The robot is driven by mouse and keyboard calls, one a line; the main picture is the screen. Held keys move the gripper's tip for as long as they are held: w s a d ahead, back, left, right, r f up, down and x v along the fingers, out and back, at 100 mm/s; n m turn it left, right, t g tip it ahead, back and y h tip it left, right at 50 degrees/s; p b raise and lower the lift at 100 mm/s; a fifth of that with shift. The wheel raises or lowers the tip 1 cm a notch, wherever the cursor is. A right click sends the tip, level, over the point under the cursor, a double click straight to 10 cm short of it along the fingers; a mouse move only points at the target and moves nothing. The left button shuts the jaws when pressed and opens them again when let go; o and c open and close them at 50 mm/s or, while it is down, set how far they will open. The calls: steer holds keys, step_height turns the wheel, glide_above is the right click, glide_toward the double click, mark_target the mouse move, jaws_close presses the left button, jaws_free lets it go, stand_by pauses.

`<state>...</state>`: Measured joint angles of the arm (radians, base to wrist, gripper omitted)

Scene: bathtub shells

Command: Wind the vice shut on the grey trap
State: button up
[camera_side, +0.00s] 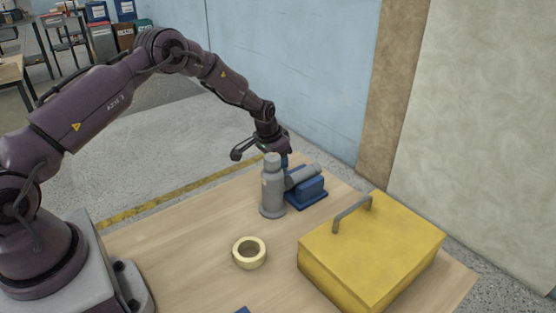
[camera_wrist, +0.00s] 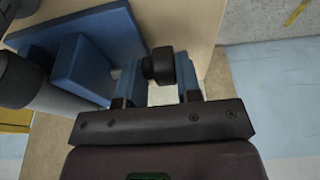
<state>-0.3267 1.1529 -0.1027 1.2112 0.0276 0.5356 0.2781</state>
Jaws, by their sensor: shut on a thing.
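The blue vice (camera_side: 308,190) stands at the far edge of the table. The grey trap (camera_side: 271,192) stands upright in front of it, with a grey pipe (camera_side: 303,176) lying over the vice. In the wrist view a vice block (camera_wrist: 86,68) and part of the grey pipe (camera_wrist: 72,98) show at the left. I cannot tell whether the vice jaws touch the trap. My gripper (camera_wrist: 160,78) is shut on a dark round knob (camera_wrist: 158,62) at the vice's end, one blue finger on each side. In the side view my gripper (camera_side: 285,158) is partly hidden behind the trap.
A yellow toolbox (camera_side: 375,250) with a grey handle stands at the right front of the table. A cream tape ring (camera_side: 249,253) lies left of it. A small blue thing shows at the bottom edge. The left part of the table is clear. A wall stands behind.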

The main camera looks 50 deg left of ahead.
steer(key=t, duration=0.3)
steer(key=s+a+t, duration=0.1)
steer(key=t, duration=0.1)
steer(key=shift+f, duration=0.2)
steer(key=shift+t, duration=0.5)
steer(key=shift+a, duration=0.1)
steer(key=o, duration=0.7)
steer(key=shift+o, duration=0.2)
steer(key=shift+d, duration=0.25)
steer(key=v, duration=1.3)
steer(key=shift+f, duration=0.1)
